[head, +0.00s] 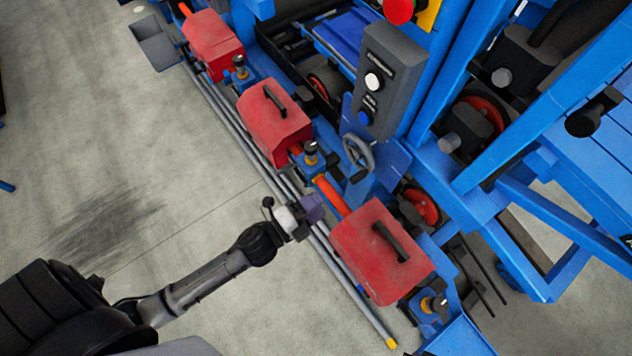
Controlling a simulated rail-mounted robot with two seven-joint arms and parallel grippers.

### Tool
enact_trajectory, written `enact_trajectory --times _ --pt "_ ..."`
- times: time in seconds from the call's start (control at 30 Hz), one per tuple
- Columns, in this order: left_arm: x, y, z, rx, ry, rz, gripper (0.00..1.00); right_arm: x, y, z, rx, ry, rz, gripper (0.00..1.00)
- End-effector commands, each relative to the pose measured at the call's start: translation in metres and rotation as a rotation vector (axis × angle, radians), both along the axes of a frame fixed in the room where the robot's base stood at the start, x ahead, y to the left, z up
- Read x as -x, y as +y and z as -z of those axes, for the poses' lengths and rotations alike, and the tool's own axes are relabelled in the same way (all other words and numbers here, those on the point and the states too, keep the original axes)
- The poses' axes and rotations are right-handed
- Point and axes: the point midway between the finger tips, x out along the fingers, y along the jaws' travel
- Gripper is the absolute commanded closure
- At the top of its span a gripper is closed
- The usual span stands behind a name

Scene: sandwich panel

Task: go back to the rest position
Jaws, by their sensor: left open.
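My left arm comes in from the lower left, over the grey floor. My left gripper (312,208) is at its end, small in the picture, over the grey rails along the front of the blue machine. It is open and I see nothing held in it. It appears between two red covers, up and left of the nearer one (380,250); I cannot tell whether it touches the machine. My right gripper is not in view.
The blue machine (520,265) fills the right side. A grey control box (388,80) stands on it above a handwheel (358,152). More red covers (274,122) line its front.

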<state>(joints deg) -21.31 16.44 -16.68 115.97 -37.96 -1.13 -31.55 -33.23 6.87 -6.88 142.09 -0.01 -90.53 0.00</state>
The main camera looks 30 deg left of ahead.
Motion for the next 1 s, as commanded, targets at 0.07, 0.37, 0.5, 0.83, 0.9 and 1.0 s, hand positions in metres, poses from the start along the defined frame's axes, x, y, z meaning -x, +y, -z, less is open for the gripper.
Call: enact_trajectory --times 0.07,0.37,0.5,0.83,0.9,1.0 --pt "0.000 0.000 0.000 0.000 0.000 0.000 0.50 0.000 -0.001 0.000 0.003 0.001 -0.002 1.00" --pt "0.000 0.000 0.001 0.029 0.014 -0.004 0.50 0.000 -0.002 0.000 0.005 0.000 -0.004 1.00" --pt "-0.005 0.018 0.018 0.093 0.145 -0.122 0.50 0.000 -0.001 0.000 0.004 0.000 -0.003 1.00" --pt "0.020 0.077 0.058 0.434 0.667 -0.653 0.50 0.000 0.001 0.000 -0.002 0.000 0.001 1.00" --pt "0.032 0.082 0.059 0.506 0.766 -0.748 0.50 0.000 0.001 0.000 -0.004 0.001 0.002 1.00" --pt "0.052 0.084 0.057 0.586 0.895 -0.855 0.50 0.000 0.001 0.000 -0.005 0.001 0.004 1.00"
